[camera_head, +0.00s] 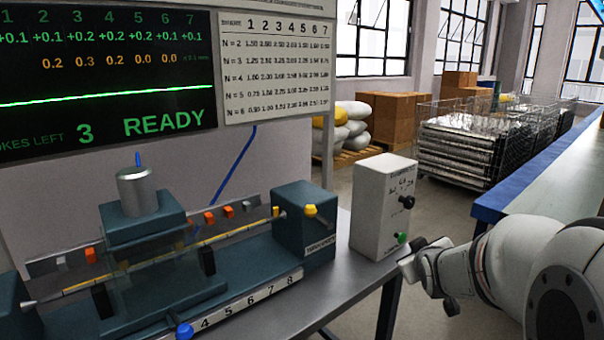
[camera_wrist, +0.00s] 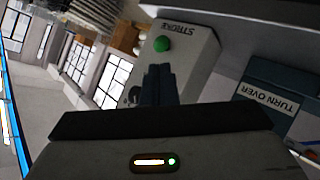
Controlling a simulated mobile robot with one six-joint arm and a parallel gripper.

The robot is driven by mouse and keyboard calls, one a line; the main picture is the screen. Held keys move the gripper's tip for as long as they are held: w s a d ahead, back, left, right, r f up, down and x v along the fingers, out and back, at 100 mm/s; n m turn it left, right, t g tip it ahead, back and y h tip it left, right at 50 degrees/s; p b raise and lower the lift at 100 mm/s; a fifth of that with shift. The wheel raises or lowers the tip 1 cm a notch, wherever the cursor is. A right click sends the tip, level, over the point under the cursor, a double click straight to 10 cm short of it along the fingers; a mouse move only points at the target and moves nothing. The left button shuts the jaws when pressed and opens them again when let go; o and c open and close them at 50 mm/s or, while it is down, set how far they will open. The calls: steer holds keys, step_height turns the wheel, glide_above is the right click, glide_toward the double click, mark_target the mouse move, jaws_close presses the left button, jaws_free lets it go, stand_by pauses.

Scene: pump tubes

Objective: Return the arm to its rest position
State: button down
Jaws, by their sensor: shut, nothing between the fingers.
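My arm (camera_head: 490,260) reaches in from the right side of the head view. My gripper (camera_head: 408,264) is at its left end, close in front of the white control box (camera_head: 380,210). In the wrist view, the dark fingers of my gripper (camera_wrist: 160,82) are together, with nothing between them. The green button (camera_head: 402,238) is on the lower front of the box, just above the gripper in the head view. It also shows in the wrist view (camera_wrist: 162,44), beyond the fingertips under a STROKE label. I cannot tell whether the fingertips touch the box.
The teal pump rig (camera_head: 150,290) stands on a grey table (camera_head: 345,270) left of the box, with a blue knob (camera_head: 184,331) at its front. A screen (camera_head: 110,80) reads READY with 3 strokes left. A blue-edged bench (camera_head: 560,165) stands at the right. Wire cages (camera_head: 460,145) stand behind.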

steer(key=s+a+r+m+g+p, duration=0.1)
steer(key=s+a+r+g+p, duration=0.2)
steer(key=s, duration=0.5)
steer(key=s+a+r+m+g+y+p, duration=0.1)
steer(key=s+a+r+g+p, duration=0.2)
steer(key=s, duration=0.6)
steer(key=s+a+r+m+g+y+p, duration=0.1)
steer(key=s+a+r+m+g+p, duration=0.1)
steer(key=s+a+p, duration=0.4)
steer(key=s+r+g+p, duration=0.1)
steer(key=s+g, duration=0.1)
steer(key=shift+s+r, duration=0.35)
steer(key=shift+r, duration=0.05)
